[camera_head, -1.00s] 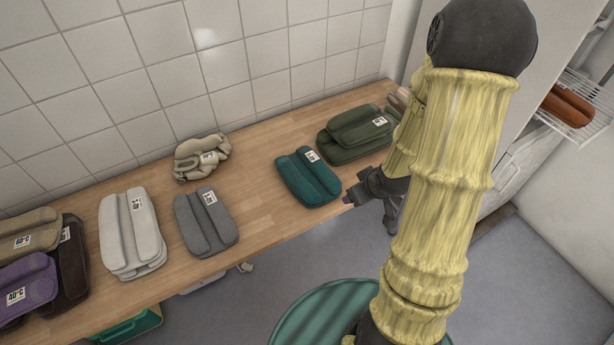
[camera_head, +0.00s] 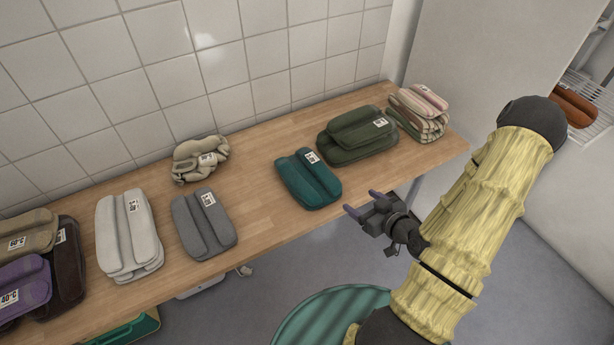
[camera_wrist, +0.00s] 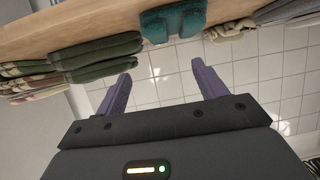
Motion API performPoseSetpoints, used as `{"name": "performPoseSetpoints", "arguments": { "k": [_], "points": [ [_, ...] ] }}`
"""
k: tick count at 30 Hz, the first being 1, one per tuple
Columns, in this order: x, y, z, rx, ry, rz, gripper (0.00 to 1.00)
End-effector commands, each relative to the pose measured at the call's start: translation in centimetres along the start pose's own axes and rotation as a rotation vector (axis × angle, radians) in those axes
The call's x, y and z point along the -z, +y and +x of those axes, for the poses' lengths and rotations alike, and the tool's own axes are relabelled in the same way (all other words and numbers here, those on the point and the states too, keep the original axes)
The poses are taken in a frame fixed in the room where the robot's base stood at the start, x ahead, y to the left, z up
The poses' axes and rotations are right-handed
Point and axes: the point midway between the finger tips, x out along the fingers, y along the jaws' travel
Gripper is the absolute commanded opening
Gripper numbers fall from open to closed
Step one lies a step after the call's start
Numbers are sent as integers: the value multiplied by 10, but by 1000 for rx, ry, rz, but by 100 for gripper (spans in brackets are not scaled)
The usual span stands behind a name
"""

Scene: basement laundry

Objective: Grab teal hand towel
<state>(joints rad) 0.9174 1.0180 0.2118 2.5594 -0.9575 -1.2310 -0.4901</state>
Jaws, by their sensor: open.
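The teal hand towel (camera_head: 308,178) lies folded on the wooden shelf near its front edge, with a small white label on top.
A dark green towel stack (camera_head: 356,136) sits right beside the teal towel, with a striped stack (camera_head: 418,110) beyond. A grey towel (camera_head: 204,222) and a crumpled beige one (camera_head: 200,158) lie to the left. Bare wooden shelf (camera_head: 255,195) separates grey and teal.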

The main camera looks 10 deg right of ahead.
Motion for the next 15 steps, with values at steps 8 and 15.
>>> {"name": "performPoseSetpoints", "arguments": {
  "k": [8, 15],
  "points": [
    [-4, 0, 28, 1, 1, -5, 71],
    [-4, 2, 35, 1, 1, -3, 71]
  ]
}}
